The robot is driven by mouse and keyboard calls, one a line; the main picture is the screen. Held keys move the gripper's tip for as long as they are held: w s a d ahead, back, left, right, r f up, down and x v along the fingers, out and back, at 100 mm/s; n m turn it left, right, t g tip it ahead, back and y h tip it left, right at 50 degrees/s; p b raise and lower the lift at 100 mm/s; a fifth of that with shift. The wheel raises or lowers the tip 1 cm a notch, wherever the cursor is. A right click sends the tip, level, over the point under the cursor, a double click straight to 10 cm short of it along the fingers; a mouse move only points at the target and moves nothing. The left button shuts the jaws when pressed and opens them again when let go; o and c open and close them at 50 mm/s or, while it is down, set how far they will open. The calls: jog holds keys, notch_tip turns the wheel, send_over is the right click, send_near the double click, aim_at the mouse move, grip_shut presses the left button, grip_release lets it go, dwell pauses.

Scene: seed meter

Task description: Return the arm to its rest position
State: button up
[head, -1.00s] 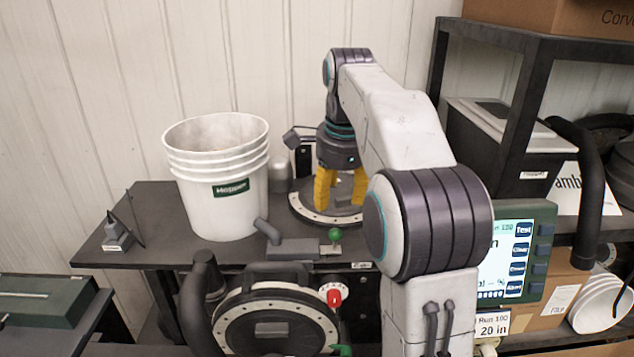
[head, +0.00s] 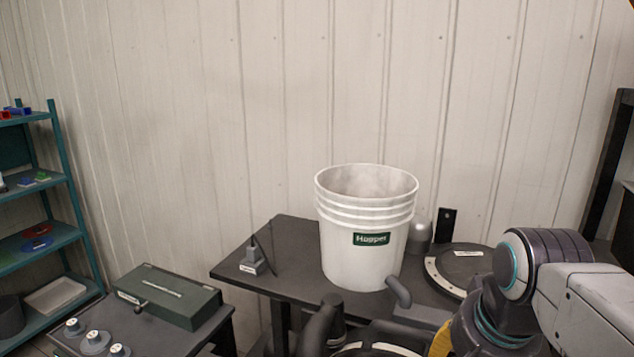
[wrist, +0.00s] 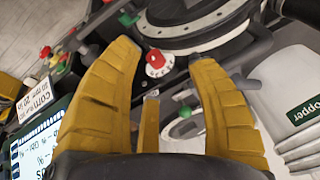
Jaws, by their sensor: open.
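My gripper shows in the wrist view (wrist: 165,75) with its yellow fingers spread apart and nothing between them. In the head view my arm is at the lower right, and only part of the yellow gripper (head: 447,340) shows at the bottom edge. The gripper hangs in front of the dark bench (head: 290,235), to the right of and nearer than the white hopper bucket (head: 362,250). In the wrist view a red knob (wrist: 157,59) on a white dial lies beyond the fingertips.
A round plate (head: 463,262) lies behind my arm on the bench. A green box (head: 168,296) and several small weights stand on a left table. A teal shelf (head: 58,190) stands far left. A screen (wrist: 35,145) shows in the wrist view.

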jog(key=s+a+f+n+t+b, duration=0.1)
jog(key=s+a+f+n, duration=0.1)
jog(key=s+f+n, duration=0.5)
notch_tip(320, 180, down, 2)
jog(key=shift+s+a+f+n, duration=0.15)
jog(key=shift+s+a+n, duration=0.15)
jog(key=shift+s, duration=0.85)
